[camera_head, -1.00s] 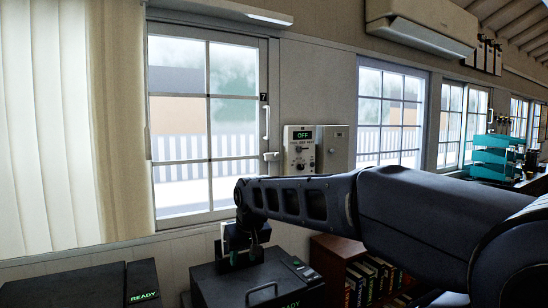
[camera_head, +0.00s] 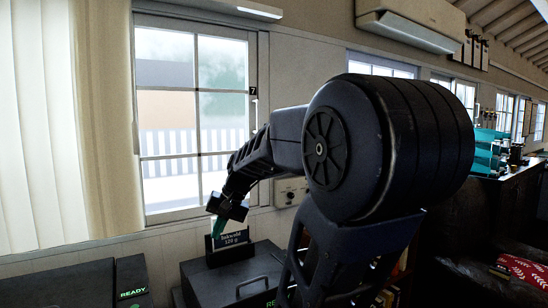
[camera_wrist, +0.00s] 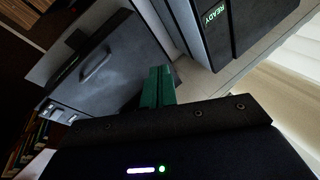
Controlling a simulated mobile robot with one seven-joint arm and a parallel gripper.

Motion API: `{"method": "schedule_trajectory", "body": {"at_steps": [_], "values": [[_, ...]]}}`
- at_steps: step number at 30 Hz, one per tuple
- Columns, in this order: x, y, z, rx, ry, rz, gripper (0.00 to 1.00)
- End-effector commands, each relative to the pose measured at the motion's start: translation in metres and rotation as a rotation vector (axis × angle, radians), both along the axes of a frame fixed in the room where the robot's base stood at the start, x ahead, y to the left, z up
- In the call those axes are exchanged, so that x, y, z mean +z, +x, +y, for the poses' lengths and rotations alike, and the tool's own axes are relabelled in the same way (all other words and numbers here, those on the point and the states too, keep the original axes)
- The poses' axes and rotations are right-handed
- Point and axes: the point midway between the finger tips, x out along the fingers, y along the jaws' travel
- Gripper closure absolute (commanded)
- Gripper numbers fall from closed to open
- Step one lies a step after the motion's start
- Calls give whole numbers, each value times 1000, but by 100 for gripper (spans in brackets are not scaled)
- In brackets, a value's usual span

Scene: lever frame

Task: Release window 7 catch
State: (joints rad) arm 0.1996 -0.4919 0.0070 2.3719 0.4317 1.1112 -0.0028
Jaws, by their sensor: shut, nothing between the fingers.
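Window 7 (camera_head: 168,132), a white-framed sliding window with several panes, stands left of centre in the head view. Its number plate (camera_head: 253,90) is on the right stile, and part of a white upright handle (camera_head: 256,113) shows below it. The catch lower on that stile is hidden behind my arm. My gripper (camera_head: 216,230) points down in front of the window's lower edge, just above a dark box and apart from the stile. In the wrist view its green fingers (camera_wrist: 158,86) are together, with nothing between them.
A dark box (camera_head: 205,280) with a handle and a small label sign (camera_head: 232,240) stands below my gripper. Another dark box (camera_head: 70,285) marked READY is at the left. A control panel (camera_head: 290,192) is mostly behind my arm. A curtain (camera_head: 50,120) hangs left of the window.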

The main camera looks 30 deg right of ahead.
Motion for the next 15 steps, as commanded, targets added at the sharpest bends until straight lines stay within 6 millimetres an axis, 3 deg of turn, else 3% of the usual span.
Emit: {"method": "schedule_trajectory", "body": {"at_steps": [8, 15], "values": [[18, 58, -10, -140, 250, 63, 100], [35, 111, -31, -252, 470, 86, 100]]}}
